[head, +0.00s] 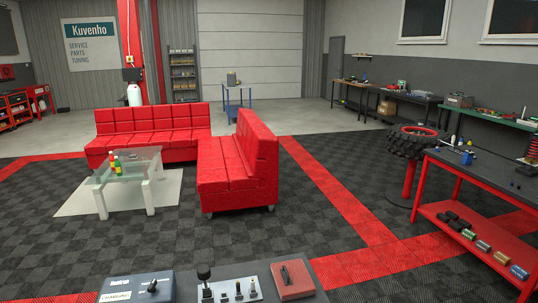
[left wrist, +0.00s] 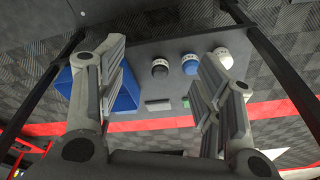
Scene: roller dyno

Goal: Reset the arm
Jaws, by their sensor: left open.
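My left gripper (left wrist: 160,68) is open in the left wrist view, its two grey fingers wide apart with nothing between them. A blue bin or box (left wrist: 125,95) is partly hidden behind the left finger. No contact between the fingers and these things is visible. Neither of my grippers shows in the head view, and my right gripper is in no view.
Red sofas (head: 235,165), a glass table (head: 125,165) and a red workbench (head: 480,215) stand beyond. Chequered floor lies open between.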

